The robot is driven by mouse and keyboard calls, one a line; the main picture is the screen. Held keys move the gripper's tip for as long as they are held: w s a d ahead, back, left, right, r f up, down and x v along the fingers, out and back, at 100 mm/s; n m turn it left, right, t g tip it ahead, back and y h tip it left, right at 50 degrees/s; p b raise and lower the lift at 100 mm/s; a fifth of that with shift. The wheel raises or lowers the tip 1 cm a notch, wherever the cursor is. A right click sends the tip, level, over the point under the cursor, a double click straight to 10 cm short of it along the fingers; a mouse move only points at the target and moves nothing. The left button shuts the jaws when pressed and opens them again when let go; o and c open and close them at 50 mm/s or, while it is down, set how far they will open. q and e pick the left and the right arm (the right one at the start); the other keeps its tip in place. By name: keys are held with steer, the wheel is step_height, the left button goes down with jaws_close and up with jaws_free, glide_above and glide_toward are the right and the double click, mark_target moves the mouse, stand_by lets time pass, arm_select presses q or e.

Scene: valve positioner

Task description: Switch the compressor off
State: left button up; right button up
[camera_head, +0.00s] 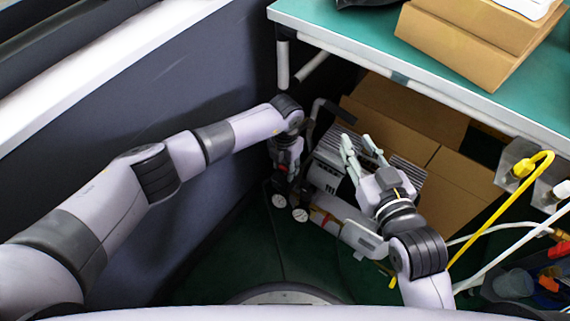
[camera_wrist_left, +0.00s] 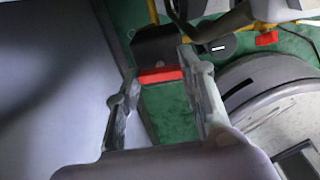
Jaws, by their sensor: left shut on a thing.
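The compressor (camera_head: 325,175) stands on the green floor below the workbench, with a ribbed grey top, a black handle and two round white gauges (camera_head: 300,215) at its front left. My left gripper (camera_head: 284,172) reaches down at its left end, above the gauges. In the left wrist view a red piece (camera_wrist_left: 160,76) on a black part (camera_wrist_left: 155,45) lies between the fingertips of my left gripper (camera_wrist_left: 160,82), which is shut on it. The head view hides this grip. My right gripper (camera_head: 361,146) is open and empty above the compressor.
Cardboard boxes (camera_head: 455,185) stand behind the compressor under the green-topped workbench (camera_head: 345,25). A dark partition (camera_head: 215,125) is close on the left. Yellow (camera_head: 500,215) and white hoses hang at the right, near a bin of tools.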

mark_target(286, 169)
steer(key=shift+s+f, duration=0.1)
steer(key=shift+f, duration=0.1)
stand_by(0.3)
arm_select(q)
steer(key=o, duration=1.2)
steer(key=shift+c, duration=0.2)
step_height(286, 169, up, 12)
steer(key=shift+s, duration=0.1)
arm_select(e)
steer(key=shift+f, duration=0.1)
